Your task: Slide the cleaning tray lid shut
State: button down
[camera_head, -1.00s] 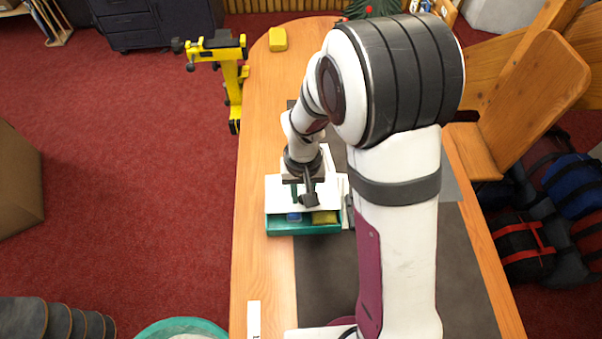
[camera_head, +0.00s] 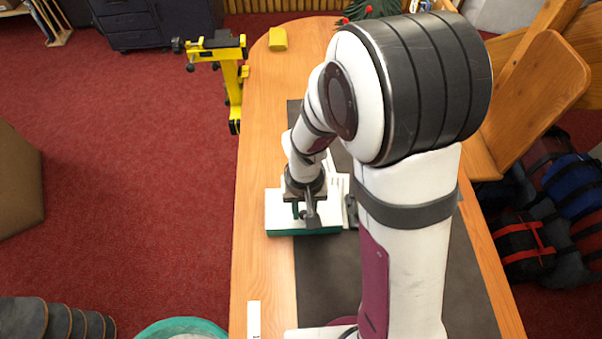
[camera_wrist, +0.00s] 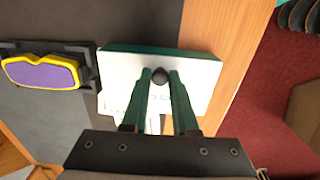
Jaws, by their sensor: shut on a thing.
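The cleaning tray (camera_head: 303,233) is a teal box on the bench, in front of my arm. Its white lid (camera_head: 280,212) lies over the top, and no opening shows at the near side. In the wrist view the white lid (camera_wrist: 199,82) covers the tray, with a teal strip of the tray (camera_wrist: 150,50) along its far edge. My gripper (camera_head: 305,216) is over the lid. In the wrist view my gripper (camera_wrist: 160,78) has its two green fingers shut on the lid's dark round knob (camera_wrist: 160,75).
Purple-and-yellow goggles (camera_wrist: 42,73) lie on a dark holder beside the tray. A dark mat (camera_head: 325,265) covers part of the wooden bench (camera_head: 262,150). A yellow block (camera_head: 278,39) and a yellow stand (camera_head: 232,85) are farther back. The bench's left strip is mostly clear.

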jog(key=c, duration=1)
grip_release()
jog(key=shift+o, duration=0.2)
notch_tip(320, 180, up, 10)
jog(key=shift+o, duration=0.3)
jog(key=o, duration=0.5)
jog(key=w+d+r, duration=0.1)
jog(key=d, duration=0.1)
jog(key=w+d+r, duration=0.1)
jog(key=d, duration=0.2)
jog(key=w+d+r, duration=0.1)
jog(key=d+r, duration=0.1)
jog(key=shift+d, duration=0.3)
jog(key=o, duration=0.4)
jog(key=d+r, duration=0.5)
jog(key=d, duration=0.6)
jog(key=shift+s+r, duration=0.25)
jog(key=shift+s, duration=0.05)
notch_tip(320, 180, down, 10)
jog(key=shift+r, duration=0.15)
